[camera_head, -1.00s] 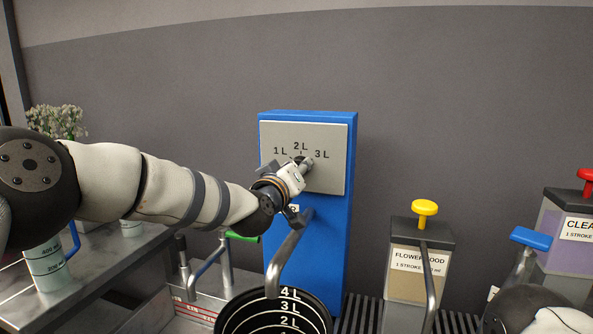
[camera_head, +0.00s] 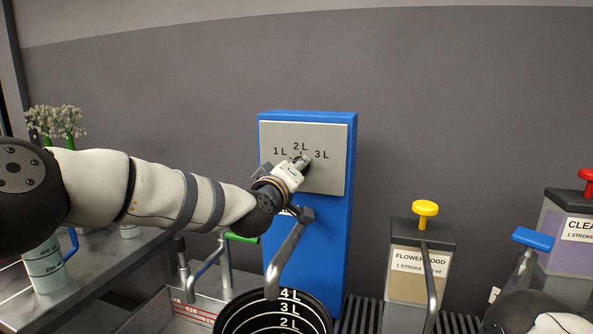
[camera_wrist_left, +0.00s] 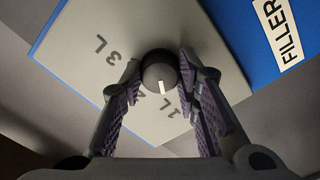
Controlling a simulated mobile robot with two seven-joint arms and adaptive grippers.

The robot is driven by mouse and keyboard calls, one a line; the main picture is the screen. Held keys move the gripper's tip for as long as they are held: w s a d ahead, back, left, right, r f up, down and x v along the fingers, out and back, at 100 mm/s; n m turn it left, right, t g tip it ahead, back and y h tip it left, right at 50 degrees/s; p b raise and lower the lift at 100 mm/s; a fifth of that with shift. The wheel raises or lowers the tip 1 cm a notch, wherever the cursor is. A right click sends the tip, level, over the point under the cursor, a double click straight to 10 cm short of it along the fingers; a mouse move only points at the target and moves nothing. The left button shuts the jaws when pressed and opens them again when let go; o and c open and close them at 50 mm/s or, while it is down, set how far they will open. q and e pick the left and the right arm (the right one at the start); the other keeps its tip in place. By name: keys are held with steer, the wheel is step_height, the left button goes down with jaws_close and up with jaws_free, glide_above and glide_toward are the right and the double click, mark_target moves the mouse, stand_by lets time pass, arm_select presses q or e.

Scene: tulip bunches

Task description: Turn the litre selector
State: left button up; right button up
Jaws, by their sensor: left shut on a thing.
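The litre selector is a dark round knob (camera_wrist_left: 160,72) with a white pointer line. It sits on the grey plate (camera_head: 329,183) of the blue filler, marked 1 L, 2 L and 3 L. My left gripper (camera_head: 301,162) reaches the knob from the lower left and hides most of it in the head view. In the left wrist view my left gripper (camera_wrist_left: 163,95) has one finger on each side of the knob and is shut on it.
A black bucket (camera_head: 228,322) with litre marks stands below the filler's spout (camera_head: 287,250). The flower food dispenser (camera_head: 405,275) with a yellow knob stands to the right. A grey bench (camera_head: 90,290) with a measuring jug (camera_head: 46,270) is at left.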

arm_select(q)
steer(key=shift+f, duration=0.1)
steer(key=o, duration=1.2)
steer(key=shift+d, duration=0.1)
steer(key=shift+c, duration=0.2)
steer(key=v, duration=1.2)
